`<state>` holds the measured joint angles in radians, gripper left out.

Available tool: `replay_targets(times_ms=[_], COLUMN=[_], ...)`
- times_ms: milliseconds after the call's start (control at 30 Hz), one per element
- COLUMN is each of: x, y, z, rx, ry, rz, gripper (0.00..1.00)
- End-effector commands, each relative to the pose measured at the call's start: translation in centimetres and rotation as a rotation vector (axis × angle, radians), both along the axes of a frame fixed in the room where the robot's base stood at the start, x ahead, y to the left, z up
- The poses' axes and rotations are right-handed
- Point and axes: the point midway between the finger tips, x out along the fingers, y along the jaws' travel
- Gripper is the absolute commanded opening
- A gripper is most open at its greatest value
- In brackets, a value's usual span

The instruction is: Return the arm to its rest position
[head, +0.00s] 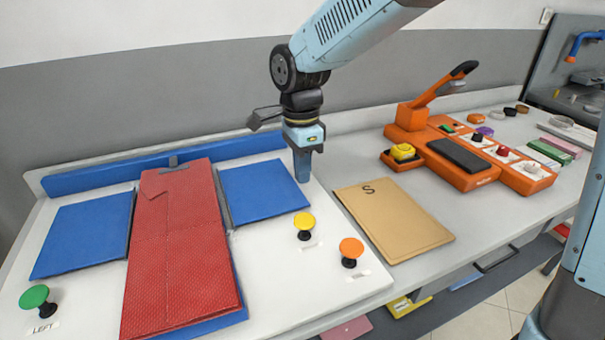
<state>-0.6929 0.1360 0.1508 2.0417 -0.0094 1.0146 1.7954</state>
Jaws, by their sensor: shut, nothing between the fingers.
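My arm reaches in from the top of the head view and bends down at a black joint. My gripper (303,179) points straight down, shut and empty. It is in front of the right blue panel's (265,192) upper right corner, above the white folding board (75,308). I cannot tell exactly how high its tips are above the board. A red folded shirt (180,250) lies on the middle of the board, apart from the gripper.
Green (35,298), yellow (304,224) and orange (350,250) knobs stand up from the board. A tan card marked S (393,218) lies to the right. An orange machine (459,160) with a raised lever stands behind it. A grey wall (150,105) runs along the back.

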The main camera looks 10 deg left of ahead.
Motion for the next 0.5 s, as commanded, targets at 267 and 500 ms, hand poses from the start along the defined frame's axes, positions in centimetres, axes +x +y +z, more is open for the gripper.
replay_targets(times_ms=[267,500], x=[0.3,1.5], y=[-0.9,-6.4], z=[0.5,3.4], rx=[0.008,0.044], ry=[-0.009,-0.068], rz=[0.013,0.123], gripper=[0.0,0.0])
